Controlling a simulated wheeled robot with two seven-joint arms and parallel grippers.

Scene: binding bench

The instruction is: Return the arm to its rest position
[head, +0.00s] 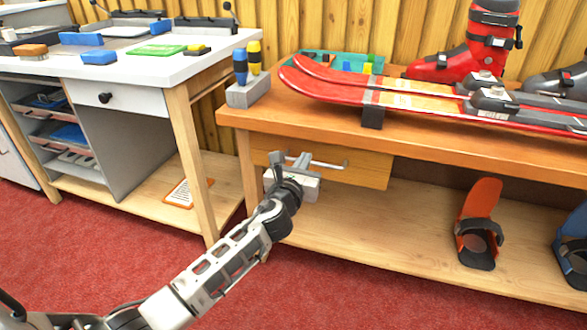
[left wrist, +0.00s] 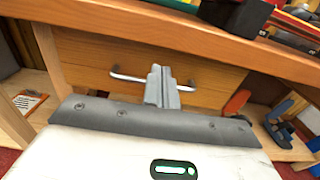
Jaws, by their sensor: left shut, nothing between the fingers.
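My left gripper (head: 301,161) is in front of the wooden drawer (head: 362,166) under the right bench. Its fingers are together and hold nothing. The drawer's metal bar handle (head: 330,165) shows just behind the fingertips. In the left wrist view the closed fingers (left wrist: 161,72) point at the drawer (left wrist: 90,52), and the handle (left wrist: 120,75) shows on both sides of them. I cannot tell whether the fingers touch the handle. The drawer front looks flush under the bench top. My right gripper is in neither view.
The bench top (head: 428,138) overhangs above my gripper and carries red skis (head: 400,98), a red boot (head: 465,55) and a screwdriver block (head: 248,94). Snowboard bindings, one orange (head: 480,220), stand on the lower shelf (head: 350,235). A white workbench (head: 120,68) is on the left. Red carpet lies in front.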

